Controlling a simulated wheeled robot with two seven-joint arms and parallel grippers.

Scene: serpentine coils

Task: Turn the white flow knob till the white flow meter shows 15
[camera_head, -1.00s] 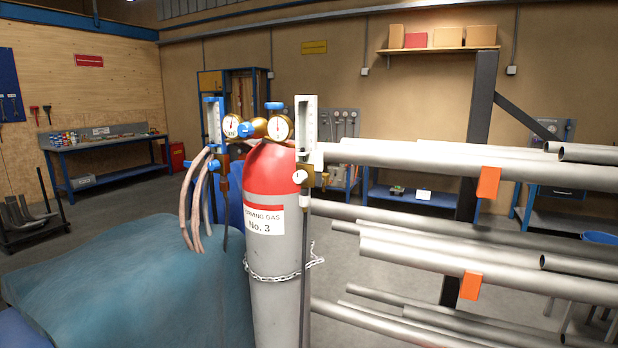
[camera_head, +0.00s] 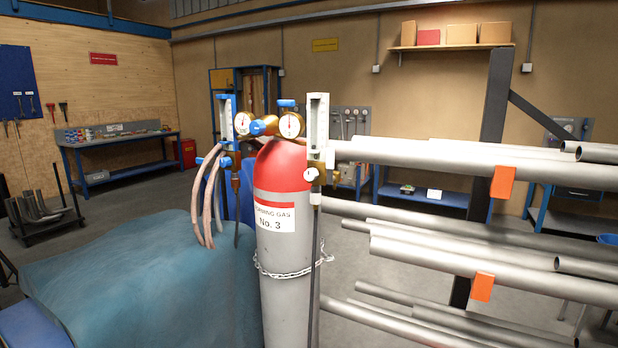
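The white flow meter (camera_head: 317,122) is an upright white-framed tube to the right of the red-topped gas cylinder (camera_head: 285,275). Its scale is too small to read. A round white knob (camera_head: 310,174) sits just below it on a brass fitting. A second, blue flow meter (camera_head: 228,118) stands to the left of the cylinder's brass regulator, with a blue knob (camera_head: 225,162) below it. Two round gauges, a left one (camera_head: 242,123) and a right one (camera_head: 290,125), sit between the meters. Neither of my grippers is in view.
Long steel pipes (camera_head: 480,165) on a rack reach in from the right, close to the white meter and knob. A blue-green cover (camera_head: 130,280) fills the lower left. Hoses (camera_head: 207,200) hang left of the cylinder. A chain (camera_head: 285,270) goes round it.

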